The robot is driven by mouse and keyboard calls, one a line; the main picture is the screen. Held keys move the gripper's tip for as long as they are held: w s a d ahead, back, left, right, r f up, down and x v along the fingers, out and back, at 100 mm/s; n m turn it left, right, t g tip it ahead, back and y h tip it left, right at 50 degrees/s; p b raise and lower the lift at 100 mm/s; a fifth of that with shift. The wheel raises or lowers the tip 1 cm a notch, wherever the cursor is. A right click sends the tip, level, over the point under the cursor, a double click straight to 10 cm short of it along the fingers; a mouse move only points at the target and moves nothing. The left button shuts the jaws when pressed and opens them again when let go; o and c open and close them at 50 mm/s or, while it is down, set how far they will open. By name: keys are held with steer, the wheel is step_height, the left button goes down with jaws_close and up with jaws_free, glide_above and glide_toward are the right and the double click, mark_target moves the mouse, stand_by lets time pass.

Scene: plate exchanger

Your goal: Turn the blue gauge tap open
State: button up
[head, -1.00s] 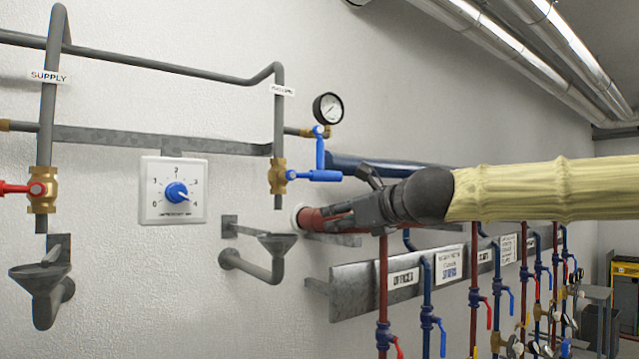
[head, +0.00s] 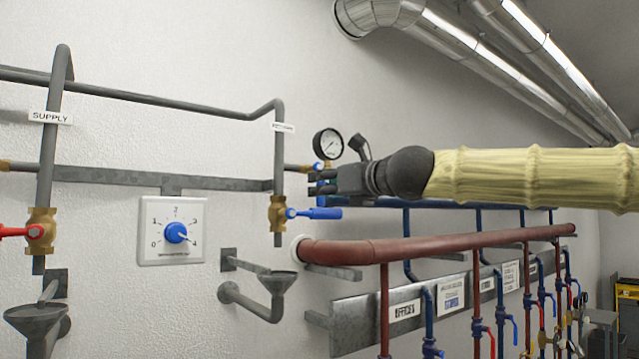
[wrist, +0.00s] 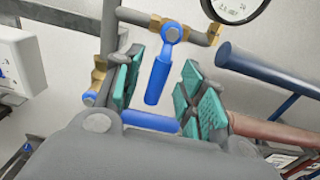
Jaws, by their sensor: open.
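The blue gauge tap (head: 318,166) sits on the brass fitting under the round pressure gauge (head: 328,144). Its handle is mostly hidden behind my gripper in the head view. In the wrist view the tap's blue handle (wrist: 158,80) hangs down from its pivot, nearly upright. My gripper (head: 320,184) is open at the tap, with its teal finger pads (wrist: 200,97) on both sides of the handle. In the wrist view gaps show between the pads and the handle.
A second blue lever (head: 318,213) lies level just below my gripper, on a brass valve (head: 277,212). A thick red pipe (head: 400,248) runs below my arm. A white dial box (head: 172,231) and a red-handled supply valve (head: 40,232) are at the left.

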steer(key=shift+x, duration=1.2)
